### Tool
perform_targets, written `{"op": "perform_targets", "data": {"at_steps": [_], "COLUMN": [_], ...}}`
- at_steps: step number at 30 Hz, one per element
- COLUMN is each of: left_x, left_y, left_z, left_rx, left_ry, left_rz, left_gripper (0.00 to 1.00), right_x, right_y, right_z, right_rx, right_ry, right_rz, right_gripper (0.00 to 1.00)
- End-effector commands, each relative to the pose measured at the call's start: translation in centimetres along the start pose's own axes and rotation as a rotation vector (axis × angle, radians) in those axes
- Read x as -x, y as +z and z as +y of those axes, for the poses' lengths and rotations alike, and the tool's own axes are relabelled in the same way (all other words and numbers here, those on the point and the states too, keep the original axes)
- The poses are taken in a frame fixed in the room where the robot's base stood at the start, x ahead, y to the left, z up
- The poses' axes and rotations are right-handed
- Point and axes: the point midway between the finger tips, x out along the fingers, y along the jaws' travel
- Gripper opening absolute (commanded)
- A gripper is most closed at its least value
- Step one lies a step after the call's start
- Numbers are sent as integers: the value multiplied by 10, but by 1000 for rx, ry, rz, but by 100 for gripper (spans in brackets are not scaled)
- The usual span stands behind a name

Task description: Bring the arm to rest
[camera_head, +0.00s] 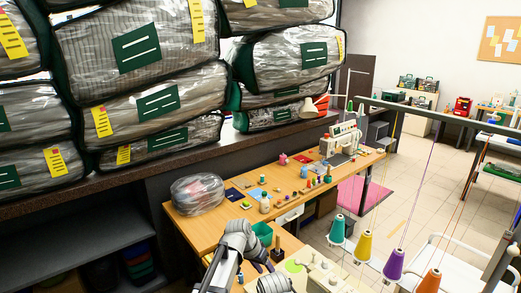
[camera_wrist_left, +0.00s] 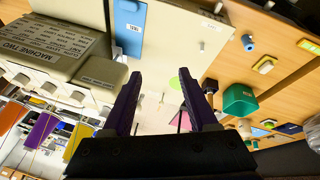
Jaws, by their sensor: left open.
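My left arm comes in from the bottom of the head view and hangs over the near end of the wooden work table (camera_head: 208,228). In the left wrist view my left gripper (camera_wrist_left: 158,88) has its two dark fingers spread apart with nothing between them. Below the fingers is a pale machine-bed surface (camera_wrist_left: 165,45). A grey sewing machine (camera_wrist_left: 60,45) with a "MACHINE TWO" label is to the left of the fingers there. A green cup (camera_wrist_left: 239,100) stands to their right. My right gripper does not show in either view.
Bagged comforters (camera_head: 140,45) are stacked on a dark shelf (camera_head: 120,183) at left. A clear bag (camera_head: 197,194) lies on the table among small sewing items. A white sewing machine (camera_head: 342,142) stands farther back. Colored thread cones (camera_head: 364,246) and upright threads are at right; floor (camera_head: 420,190) is open beyond.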

Motion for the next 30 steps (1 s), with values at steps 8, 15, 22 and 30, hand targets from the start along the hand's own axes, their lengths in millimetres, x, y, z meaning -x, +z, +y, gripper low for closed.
{"op": "perform_targets", "data": {"at_steps": [8,15,22,30], "left_x": [45,68,72,40], "left_y": [137,203,243,243], "left_z": [-46,-61,-59,-15], "left_rx": [288,444,519,390], "left_ry": [-178,-276,-340,-342], "left_rz": [-107,-156,-199,-272], "left_gripper": [59,59,59,59], "right_x": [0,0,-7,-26], "right_y": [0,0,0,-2], "right_z": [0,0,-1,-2], "right_rx": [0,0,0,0], "right_ry": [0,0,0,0], "right_rz": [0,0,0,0], "right_gripper": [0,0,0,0]}}
